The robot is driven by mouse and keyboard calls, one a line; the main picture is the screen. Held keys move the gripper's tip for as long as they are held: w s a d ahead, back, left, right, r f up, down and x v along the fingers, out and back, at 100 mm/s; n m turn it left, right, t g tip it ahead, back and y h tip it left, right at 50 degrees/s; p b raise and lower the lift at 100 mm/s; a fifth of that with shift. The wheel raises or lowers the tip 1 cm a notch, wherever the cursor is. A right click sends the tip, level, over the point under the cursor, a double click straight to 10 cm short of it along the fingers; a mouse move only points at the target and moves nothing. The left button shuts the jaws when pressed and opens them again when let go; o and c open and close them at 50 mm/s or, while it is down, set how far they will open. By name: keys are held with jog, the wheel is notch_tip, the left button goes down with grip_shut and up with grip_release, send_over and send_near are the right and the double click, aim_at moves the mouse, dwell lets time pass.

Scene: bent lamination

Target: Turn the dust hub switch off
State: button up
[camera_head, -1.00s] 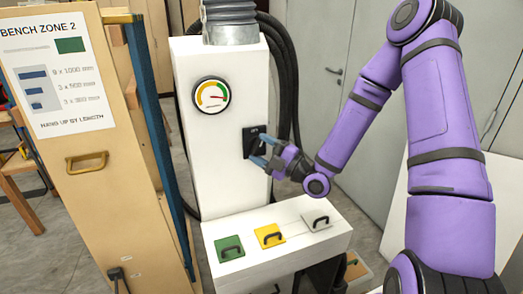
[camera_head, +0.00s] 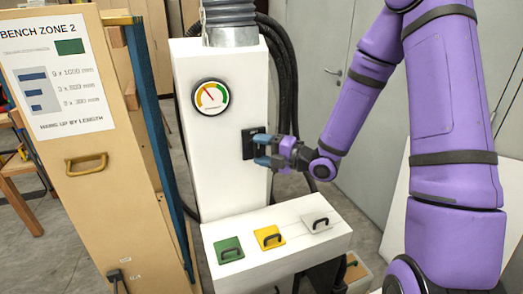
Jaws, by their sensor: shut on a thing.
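The dust hub is a tall white cabinet (camera_head: 222,165) with a grey hose on top. Its switch (camera_head: 249,143) is a black plate on the front face, at the right edge. My gripper (camera_head: 262,150) has its blue fingers at this plate, reaching in from the right, and is shut on the switch. The fingers hide the handle of the switch, so its exact position cannot be seen. A round gauge (camera_head: 210,96) sits on the cabinet left of and above the switch. Its needle points up and to the left.
A white ledge (camera_head: 285,227) below the cabinet front carries a green plate (camera_head: 229,250), a yellow plate (camera_head: 269,237) and a light grey plate (camera_head: 320,220), each with a black handle. A wooden cabinet (camera_head: 85,200) stands at the left. Black hoses (camera_head: 284,75) hang behind the hub.

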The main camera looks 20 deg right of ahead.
jog(key=o, duration=0.9)
jog(key=v, duration=0.7)
jog(key=shift+s+d, duration=0.2)
